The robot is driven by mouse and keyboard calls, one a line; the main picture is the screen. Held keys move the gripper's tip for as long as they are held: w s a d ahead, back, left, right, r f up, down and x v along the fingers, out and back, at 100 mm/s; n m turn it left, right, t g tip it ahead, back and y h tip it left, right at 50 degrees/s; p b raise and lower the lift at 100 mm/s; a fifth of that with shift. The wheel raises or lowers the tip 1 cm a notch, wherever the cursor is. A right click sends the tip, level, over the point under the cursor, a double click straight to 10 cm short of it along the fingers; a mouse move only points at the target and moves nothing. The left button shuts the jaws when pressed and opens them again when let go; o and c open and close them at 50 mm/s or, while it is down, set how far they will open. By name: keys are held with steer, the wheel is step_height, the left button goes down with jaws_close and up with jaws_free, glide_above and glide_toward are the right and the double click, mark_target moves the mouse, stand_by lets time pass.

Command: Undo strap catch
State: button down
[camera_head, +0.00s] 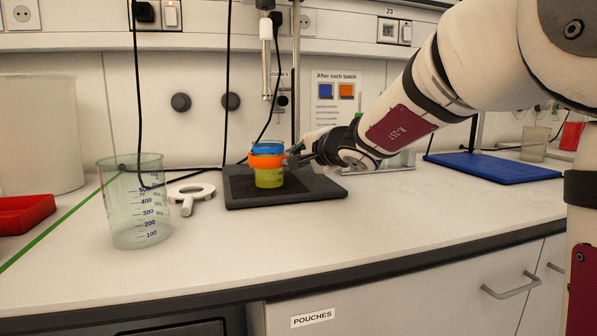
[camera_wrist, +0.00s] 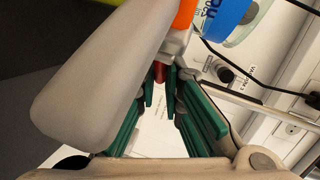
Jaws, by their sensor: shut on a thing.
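A small container (camera_head: 269,180) with yellow-green contents stands upright on a dark board (camera_head: 240,198). An orange strap (camera_head: 266,161) goes around it, below a blue band (camera_head: 268,147). The strap also shows in the wrist view (camera_wrist: 185,14), beside the blue band (camera_wrist: 226,14). A pale catch body (camera_wrist: 177,43) sits against the strap, with a small red piece (camera_wrist: 160,71) by it. My gripper (camera_head: 293,158) reaches in from the right. In the wrist view, the green-padded fingers of my gripper (camera_wrist: 161,84) are shut on the red piece of the catch, which they partly hide.
A clear beaker (camera_head: 137,215) and a white ring-shaped tool (camera_head: 190,194) are left of the board. A thin probe (camera_head: 266,70) hangs above. A large grey rounded thing (camera_wrist: 95,85) fills the wrist view's left. A blue board (camera_head: 490,167) lies right. The front bench is clear.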

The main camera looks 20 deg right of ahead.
steer(key=shift+s+d+f+m+h+b, duration=0.1)
steer(key=shift+m+h+b, duration=0.35)
steer(key=shift+b, duration=0.6)
steer(key=c, duration=1.7)
jaws_free()
steer(key=v, duration=1.2)
